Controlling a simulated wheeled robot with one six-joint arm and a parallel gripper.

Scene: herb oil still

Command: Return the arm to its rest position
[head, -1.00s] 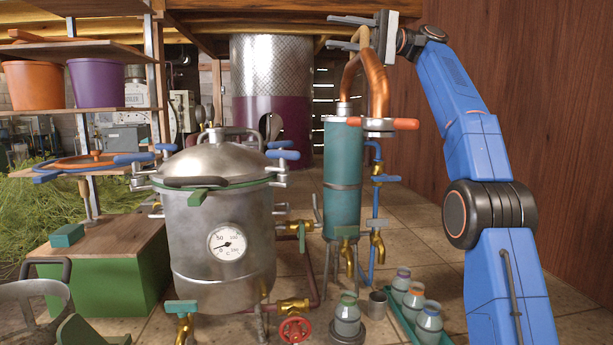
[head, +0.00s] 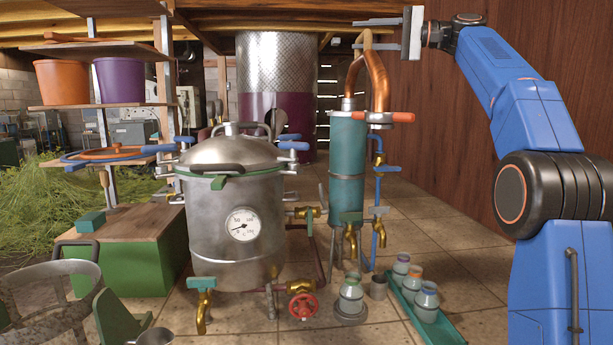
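My blue arm rises at the right side of the head view. My gripper (head: 354,34) is at the top, pointing left, with its two grey fingers spread apart and nothing seen held between them. It overlaps the top of the copper pipe (head: 378,75) of the teal condenser (head: 347,160) in the picture; I cannot tell the depth between them. The orange handle (head: 402,117) is below the gripper and apart from it.
The steel still pot (head: 236,215) with its gauge stands left of the condenser. A wooden wall (head: 450,110) stands behind the arm. Tiled floor shows between tray and wall.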

